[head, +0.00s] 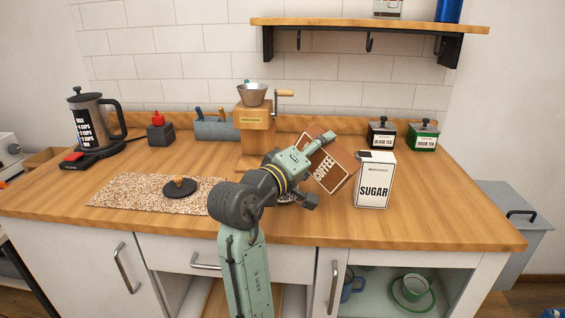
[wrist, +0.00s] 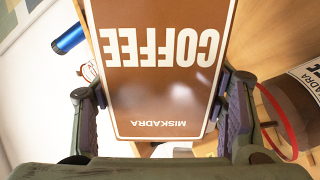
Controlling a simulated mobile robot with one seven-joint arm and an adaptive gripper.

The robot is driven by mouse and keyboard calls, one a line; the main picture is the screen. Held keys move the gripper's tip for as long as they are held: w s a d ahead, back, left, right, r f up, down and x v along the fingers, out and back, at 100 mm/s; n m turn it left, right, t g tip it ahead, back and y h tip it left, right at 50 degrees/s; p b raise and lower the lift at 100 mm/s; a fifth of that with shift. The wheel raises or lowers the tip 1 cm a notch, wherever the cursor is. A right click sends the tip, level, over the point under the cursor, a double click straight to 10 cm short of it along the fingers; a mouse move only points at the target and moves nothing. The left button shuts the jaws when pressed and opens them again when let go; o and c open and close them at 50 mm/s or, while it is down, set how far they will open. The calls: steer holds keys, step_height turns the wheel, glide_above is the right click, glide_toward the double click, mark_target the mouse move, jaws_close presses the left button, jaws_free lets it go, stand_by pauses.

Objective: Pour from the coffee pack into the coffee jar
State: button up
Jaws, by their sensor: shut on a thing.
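The coffee pack (head: 331,167) is a brown box-like pack with white COFFEE lettering, held tilted above the worktop. In the wrist view the pack (wrist: 165,75) fills the middle, its lettering upside down. My gripper (wrist: 162,112) is shut on it, one finger against each side. In the head view my gripper (head: 314,146) is at the pack's upper left. A brown container with a white label (wrist: 309,77), cut off at the wrist view's right edge, seems to be the coffee jar. In the head view my arm and the pack mostly hide that spot. I cannot see any coffee flowing.
A white sugar pack (head: 374,182) stands close right of the coffee pack. A wooden grinder (head: 254,118) stands behind my arm. Black tea (head: 381,135) and green tea (head: 423,136) tins are at the back right. A black lid (head: 181,190) lies on a speckled mat (head: 130,190).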

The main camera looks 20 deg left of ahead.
steer(key=shift+a+r+n+p, duration=0.15)
steer(key=shift+r+n+p, duration=0.25)
steer(key=shift+n+p, duration=0.25)
stand_by(1.2)
